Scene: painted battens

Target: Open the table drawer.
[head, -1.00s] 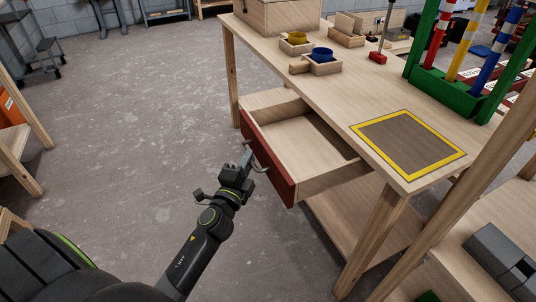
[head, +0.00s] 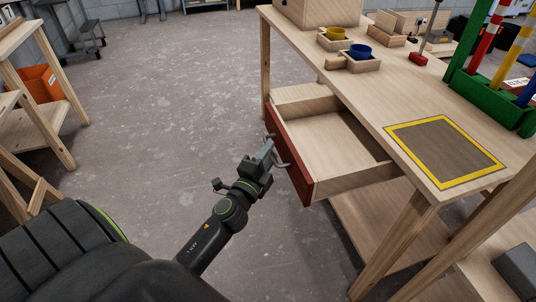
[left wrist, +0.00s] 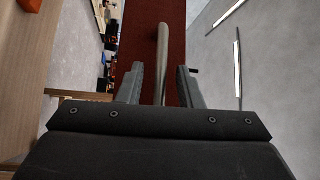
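The table drawer (head: 338,140) stands well out from under the wooden table (head: 400,112), and its bare inside shows. Its red front (head: 292,160) faces left, with a metal bar handle (head: 282,152) on it. My left gripper (head: 268,150) is at the handle. In the left wrist view the handle (left wrist: 162,62) runs between the two fingers of the gripper (left wrist: 160,85). The fingers are apart, with a gap on each side of the bar, against the red front (left wrist: 178,22). My right gripper is not in view.
On the tabletop are a yellow-bordered mat (head: 445,152), small wooden trays with a blue cup (head: 361,51) and a yellow cup (head: 336,33), and a green rack (head: 490,98). A wooden shelf with an orange bin (head: 38,84) stands left. The floor between is clear.

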